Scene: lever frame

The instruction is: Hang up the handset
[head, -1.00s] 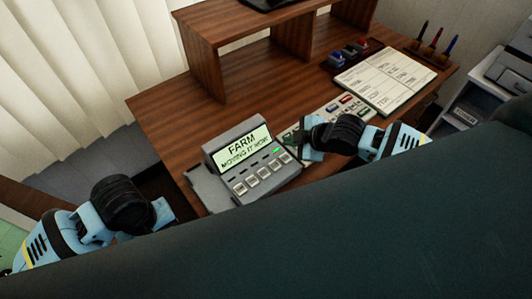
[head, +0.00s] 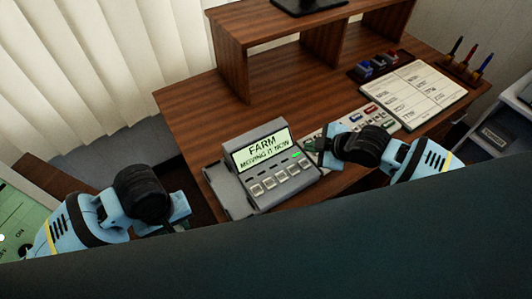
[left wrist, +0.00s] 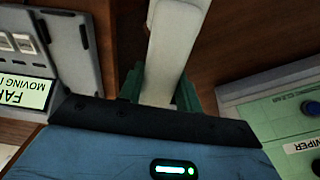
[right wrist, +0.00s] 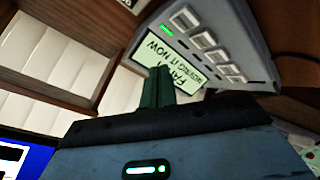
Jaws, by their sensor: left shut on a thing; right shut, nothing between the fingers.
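The grey desk phone (head: 226,192) has a lit screen reading "FARM MOVING IT NOW", several buttons and a flat, empty cradle part on its left. My left gripper (head: 183,212) is left of and nearer than the phone. In the left wrist view it (left wrist: 162,88) is shut on the pale handset (left wrist: 176,45), beside the phone's cradle side (left wrist: 77,62). The handset cannot be made out in the head view. My right gripper (head: 323,150) is shut and empty just right of the phone; its closed fingers also show in the right wrist view (right wrist: 158,85).
A button panel (head: 371,108), a paper chart (head: 425,92) and a pen stand (head: 466,68) lie right on the wooden desk (head: 195,118). A shelf (head: 232,60) stands at the back. A green panel (head: 18,215) is at far left. A dark chair-like surface (head: 350,240) fills the foreground.

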